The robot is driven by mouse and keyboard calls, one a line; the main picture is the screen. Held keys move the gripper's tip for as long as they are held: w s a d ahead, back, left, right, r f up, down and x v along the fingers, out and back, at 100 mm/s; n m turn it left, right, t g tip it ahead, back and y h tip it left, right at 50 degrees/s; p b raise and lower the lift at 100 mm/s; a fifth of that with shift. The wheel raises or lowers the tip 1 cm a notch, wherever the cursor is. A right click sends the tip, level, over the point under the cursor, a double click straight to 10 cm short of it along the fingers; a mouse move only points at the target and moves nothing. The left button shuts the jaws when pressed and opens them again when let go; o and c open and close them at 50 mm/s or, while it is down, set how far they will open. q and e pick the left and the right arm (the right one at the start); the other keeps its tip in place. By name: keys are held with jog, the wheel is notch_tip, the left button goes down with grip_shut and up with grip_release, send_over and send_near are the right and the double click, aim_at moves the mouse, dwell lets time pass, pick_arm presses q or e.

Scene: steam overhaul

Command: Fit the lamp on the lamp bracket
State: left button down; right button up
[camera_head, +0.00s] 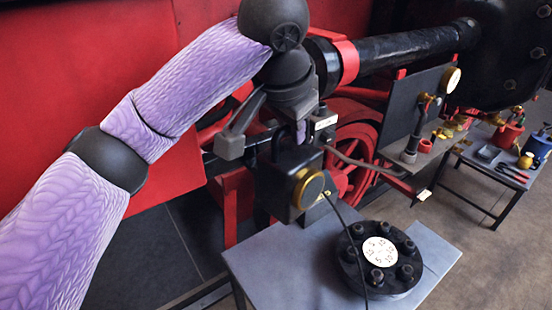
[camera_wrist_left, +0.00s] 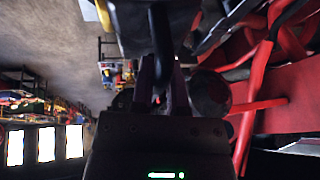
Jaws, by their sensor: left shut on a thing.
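The lamp (camera_head: 288,187) is a black box with a brass-ringed round lens on its front. It hangs upright under my left gripper (camera_head: 301,132), which is shut on its top. In the left wrist view, the purple fingers of my left gripper (camera_wrist_left: 163,88) close around a dark part. The lamp is over the left back of a grey table, in front of the red and black engine parts. I cannot make out the lamp bracket with certainty; the lamp and my gripper hide what is behind them. My right gripper is out of view.
A black round flange with several bolts and a white dial (camera_head: 380,251) lies on the grey table (camera_head: 275,262). A thin dark cable crosses in front of it. A red spoked wheel (camera_head: 356,150) stands behind. A tool bench (camera_head: 500,166) is at the right.

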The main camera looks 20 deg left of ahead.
pick_arm(q)
notch_tip(320, 180, up, 11)
jog(key=d+m+p, duration=0.1)
jog(key=m+p, duration=0.1)
jog(key=p, duration=0.3)
jog(key=w+a+f, duration=0.2)
jog(key=w+a, duration=0.2)
jog(key=shift+w+a+h, duration=0.2)
jog(key=shift+a+h, duration=0.05)
jog(key=shift+h, duration=0.15)
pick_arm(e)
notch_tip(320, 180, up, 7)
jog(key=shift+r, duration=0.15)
pick_arm(q)
jog(key=shift+f, duration=0.15)
jog(key=shift+f+b, duration=1.3)
jog(key=shift+f, duration=1.55)
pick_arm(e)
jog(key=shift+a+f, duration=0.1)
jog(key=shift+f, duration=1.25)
pick_arm(q)
jog(key=shift+f, duration=0.1)
jog(key=c, duration=0.6)
grip_release()
